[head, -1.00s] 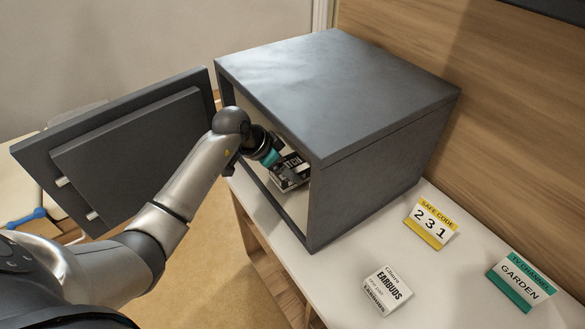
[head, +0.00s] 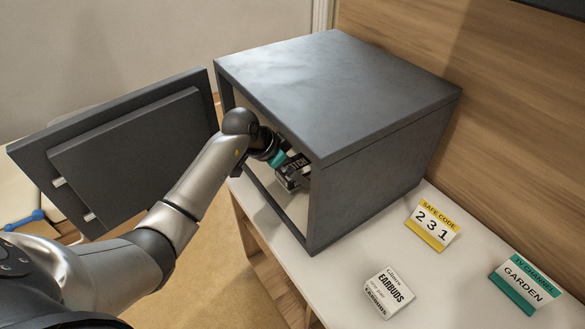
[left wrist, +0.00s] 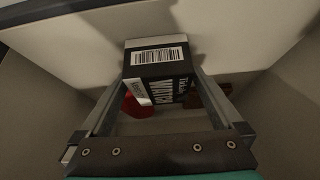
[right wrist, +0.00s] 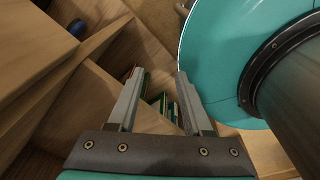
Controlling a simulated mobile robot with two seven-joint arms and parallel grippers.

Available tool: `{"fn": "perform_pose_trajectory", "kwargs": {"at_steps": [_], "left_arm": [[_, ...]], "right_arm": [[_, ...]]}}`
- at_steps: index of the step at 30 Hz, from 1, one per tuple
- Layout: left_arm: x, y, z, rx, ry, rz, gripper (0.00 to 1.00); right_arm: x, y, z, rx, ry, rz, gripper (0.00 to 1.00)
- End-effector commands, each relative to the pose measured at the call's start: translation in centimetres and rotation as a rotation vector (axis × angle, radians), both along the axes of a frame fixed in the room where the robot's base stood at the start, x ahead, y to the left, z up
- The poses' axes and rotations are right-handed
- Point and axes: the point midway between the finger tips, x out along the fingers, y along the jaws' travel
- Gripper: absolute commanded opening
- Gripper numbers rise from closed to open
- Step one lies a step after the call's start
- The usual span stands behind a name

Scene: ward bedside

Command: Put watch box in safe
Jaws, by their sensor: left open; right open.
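The dark grey safe (head: 345,85) stands on the white top with its door (head: 120,150) swung open to the left. The watch box (head: 291,172), black and white with "WATCH" lettering, is inside the safe's opening. My right gripper (right wrist: 160,77) is open and empty, and is out of the head view.
A white earbuds box (head: 388,291), a yellow safe code card (head: 434,226) reading 231 and a teal TV channel card (head: 525,283) stand right of the safe. In the left wrist view a red item (left wrist: 135,106) lies behind the watch box. Wooden shelving (right wrist: 75,75) surrounds my right gripper.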

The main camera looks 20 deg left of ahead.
Motion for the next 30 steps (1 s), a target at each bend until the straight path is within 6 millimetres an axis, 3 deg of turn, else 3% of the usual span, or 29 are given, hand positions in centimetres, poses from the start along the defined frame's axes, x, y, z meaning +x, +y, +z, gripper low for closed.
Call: {"fn": "perform_pose_trajectory", "kwargs": {"at_steps": [5, 10, 18, 30], "left_arm": [[-0.2, 0.2, 0.8, 0.002, -0.001, 0.000, 1.00], [-1.4, 0.9, 3.1, 0.002, -0.001, 0.000, 1.00], [-3.2, 1.9, 6.3, 0.001, -0.002, 0.001, 1.00], [-3.5, 2.1, 6.7, 0.000, 0.000, 0.000, 1.00]], "right_arm": [[-0.1, 0.1, 0.2, 0.000, 0.002, 0.001, 0.50], [-0.5, 0.3, 1.4, 0.002, 0.010, 0.004, 0.50], [-2.7, 1.9, 2.4, 0.022, 0.047, 0.008, 0.50], [-2.4, 2.1, 2.4, 0.025, 0.040, 0.009, 0.50]]}}
